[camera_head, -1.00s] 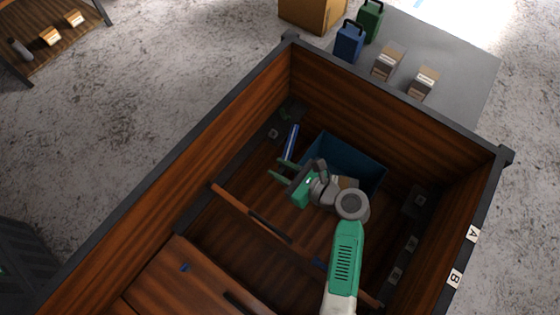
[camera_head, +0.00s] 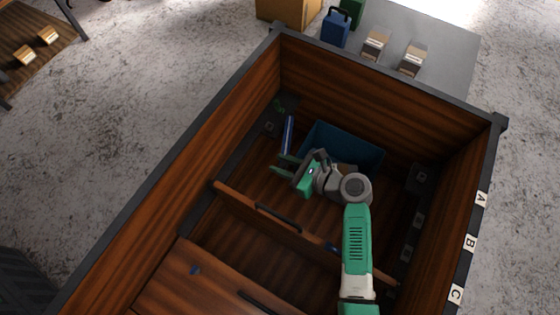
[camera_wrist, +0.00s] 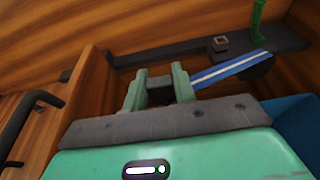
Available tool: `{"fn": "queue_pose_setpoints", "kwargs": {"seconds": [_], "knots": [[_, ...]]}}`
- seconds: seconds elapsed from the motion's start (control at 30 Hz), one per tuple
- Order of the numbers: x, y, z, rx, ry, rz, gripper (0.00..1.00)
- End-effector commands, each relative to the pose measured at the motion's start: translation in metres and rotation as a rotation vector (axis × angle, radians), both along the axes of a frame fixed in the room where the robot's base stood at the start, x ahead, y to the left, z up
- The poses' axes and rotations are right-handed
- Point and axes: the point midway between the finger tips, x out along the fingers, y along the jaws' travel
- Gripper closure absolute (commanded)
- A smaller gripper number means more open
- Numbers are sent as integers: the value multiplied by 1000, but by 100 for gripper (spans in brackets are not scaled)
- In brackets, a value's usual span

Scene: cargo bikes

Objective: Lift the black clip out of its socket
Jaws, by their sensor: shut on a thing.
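My gripper (camera_head: 284,165) is low inside the wooden cargo box, near its left wall. In the wrist view its two green fingers (camera_wrist: 159,88) are shut on a small black block, the black clip (camera_wrist: 160,91). A blue strap with a white stripe (camera_wrist: 232,69) runs from beside the right finger up to the right; it also shows in the head view (camera_head: 288,135). A small grey square fitting (camera_wrist: 220,43) sits on the dark wall rail behind, apart from the clip. The fingers hide part of the clip, and I cannot tell which fitting is its socket.
A blue bin (camera_head: 362,148) stands just behind my gripper. A wooden divider with a dark handle (camera_head: 278,218) crosses the box in front. The box walls (camera_head: 390,90) rise around the arm. A green piece (camera_wrist: 258,22) stands on the rail.

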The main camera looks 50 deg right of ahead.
Motion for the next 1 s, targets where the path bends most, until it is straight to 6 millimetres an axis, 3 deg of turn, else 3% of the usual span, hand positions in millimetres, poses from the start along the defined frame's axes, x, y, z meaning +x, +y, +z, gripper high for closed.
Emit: {"fn": "queue_pose_setpoints", "kwargs": {"seconds": [1.0], "knots": [[0, 0, 50, 0, 0, -1, 96]]}}
